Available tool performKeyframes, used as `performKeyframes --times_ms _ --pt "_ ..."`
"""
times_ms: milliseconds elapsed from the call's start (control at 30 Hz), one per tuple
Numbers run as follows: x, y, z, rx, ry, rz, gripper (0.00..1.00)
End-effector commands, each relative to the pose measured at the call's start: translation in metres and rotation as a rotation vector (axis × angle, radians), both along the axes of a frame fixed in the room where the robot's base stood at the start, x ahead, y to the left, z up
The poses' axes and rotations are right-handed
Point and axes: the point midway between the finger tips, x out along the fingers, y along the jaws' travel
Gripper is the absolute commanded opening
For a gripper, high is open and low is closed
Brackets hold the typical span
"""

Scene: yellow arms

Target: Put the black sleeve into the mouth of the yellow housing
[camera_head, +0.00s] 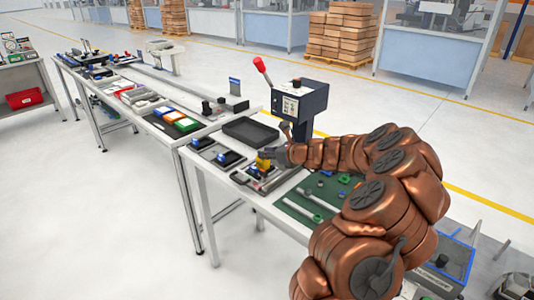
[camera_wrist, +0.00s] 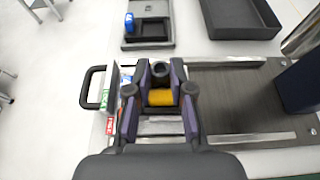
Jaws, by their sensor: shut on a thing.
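My gripper (camera_wrist: 160,76) points down at the work table, its two fingers on either side of a small black round part with a dark hole, which looks like the black sleeve (camera_wrist: 160,69). It is shut on this sleeve. The yellow housing (camera_wrist: 160,97) shows between the fingers, just below the sleeve in the wrist view. In the head view the yellow housing (camera_head: 262,163) is at the gripper's end, on the near table; the sleeve cannot be made out there. The housing's mouth is hidden, and I cannot tell whether the sleeve is above it or partly inside.
A dark press with a red-knobbed lever (camera_head: 297,103) stands behind my gripper. An empty black tray (camera_head: 250,131) lies at the back left. A green mat (camera_head: 300,205) with loose parts lies to the right. A black handle (camera_wrist: 92,88) stands left of the fingers.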

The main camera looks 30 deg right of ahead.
Motion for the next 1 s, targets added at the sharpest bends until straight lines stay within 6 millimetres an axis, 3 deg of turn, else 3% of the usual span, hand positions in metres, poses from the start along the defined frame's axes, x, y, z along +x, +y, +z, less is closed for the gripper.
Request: performKeyframes --times_ms 300,667,1000 --pt "0.000 0.000 0.000 0.000 0.000 0.000 0.51" --pt "-0.003 -0.001 0.001 0.000 0.000 -0.001 0.51" --pt "-0.036 -0.011 0.015 -0.002 0.001 -0.005 0.51"
